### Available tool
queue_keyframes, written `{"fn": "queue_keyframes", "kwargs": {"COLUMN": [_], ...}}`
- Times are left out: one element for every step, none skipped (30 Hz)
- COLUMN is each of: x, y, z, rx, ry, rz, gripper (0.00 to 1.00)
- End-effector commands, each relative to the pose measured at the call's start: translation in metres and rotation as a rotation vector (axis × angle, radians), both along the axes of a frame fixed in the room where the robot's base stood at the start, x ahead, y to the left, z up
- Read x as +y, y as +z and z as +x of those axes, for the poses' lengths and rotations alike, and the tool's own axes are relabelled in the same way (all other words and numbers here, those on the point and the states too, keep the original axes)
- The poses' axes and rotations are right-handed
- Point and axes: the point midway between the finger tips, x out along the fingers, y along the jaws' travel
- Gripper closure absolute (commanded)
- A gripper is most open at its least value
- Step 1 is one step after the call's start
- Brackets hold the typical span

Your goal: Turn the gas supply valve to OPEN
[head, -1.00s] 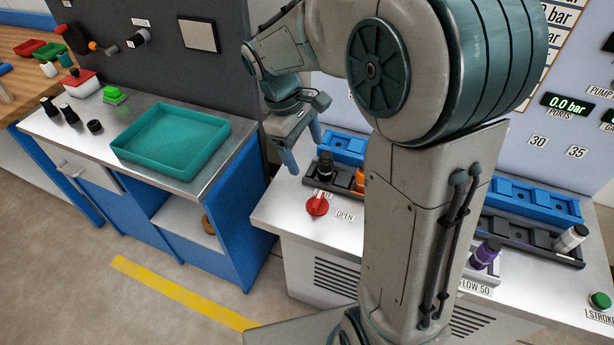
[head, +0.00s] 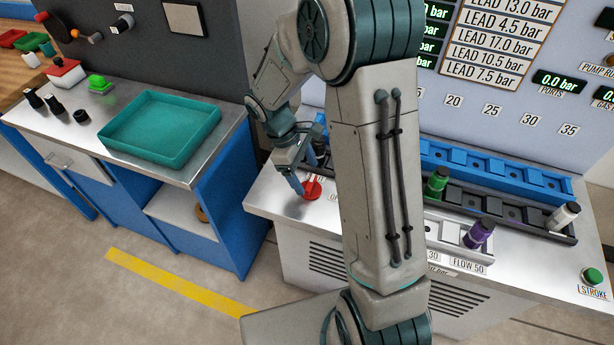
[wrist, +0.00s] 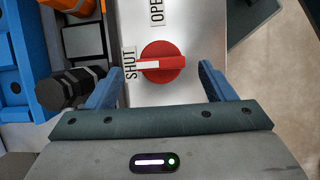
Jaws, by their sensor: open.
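The gas supply valve is a round red knob with a white pointer bar (wrist: 163,63), on the metal bench top. In the wrist view its white bar points toward the SHUT label (wrist: 130,64); the OPEN label (wrist: 157,12) is at the top edge, partly cut off. My gripper (wrist: 160,85) is open, with one blue finger on each side of the knob, apart from it. In the head view the red knob (head: 312,189) is partly hidden by my gripper (head: 303,187), which is over it.
A black fitting (wrist: 70,89) stands close beside the left finger in the wrist view. Blue and dark racks (head: 495,167) with green, purple and white-capped cylinders run along the bench. A teal tray (head: 160,162) lies on the left bench, across a floor gap.

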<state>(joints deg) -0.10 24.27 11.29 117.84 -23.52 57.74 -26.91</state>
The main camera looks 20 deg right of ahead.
Motion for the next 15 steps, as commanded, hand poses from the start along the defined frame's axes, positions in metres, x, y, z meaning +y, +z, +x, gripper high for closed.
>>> {"fn": "queue_keyframes", "kwargs": {"x": [-0.003,-0.004,-0.005,-0.006,-0.006,-0.007,-0.008,-0.008,-0.008,-0.008,-0.008,-0.008,-0.008,-0.008,-0.008], "y": [-0.007,-0.01,-0.014,-0.016,-0.018,-0.02,-0.021,-0.022,-0.023,-0.024,-0.024,-0.024,-0.024,-0.024,-0.024], "z": [-0.002,-0.003,-0.003,-0.004,-0.005,-0.005,-0.005,-0.006,-0.006,-0.006,-0.006,-0.006,-0.006,-0.006,-0.006], "rx": [0.003,0.003,0.002,0.002,0.001,0.001,0.001,0.0,-0.001,-0.001,-0.001,-0.001,-0.001,-0.001,-0.001], "ry": [-0.001,-0.002,-0.002,-0.002,0.0,0.0,0.0,0.0,0.0,-0.001,-0.001,-0.001,-0.001,-0.001,-0.001], "rz": [0.0,0.0,0.0,0.0,0.0,0.0,0.001,0.0,0.001,0.001,0.001,0.001,0.001,0.001,0.001], "gripper": [0.24,0.24,0.24,0.24,0.24,0.24,0.24,0.24,0.24,0.24,0.24,0.24,0.24,0.24,0.24]}}
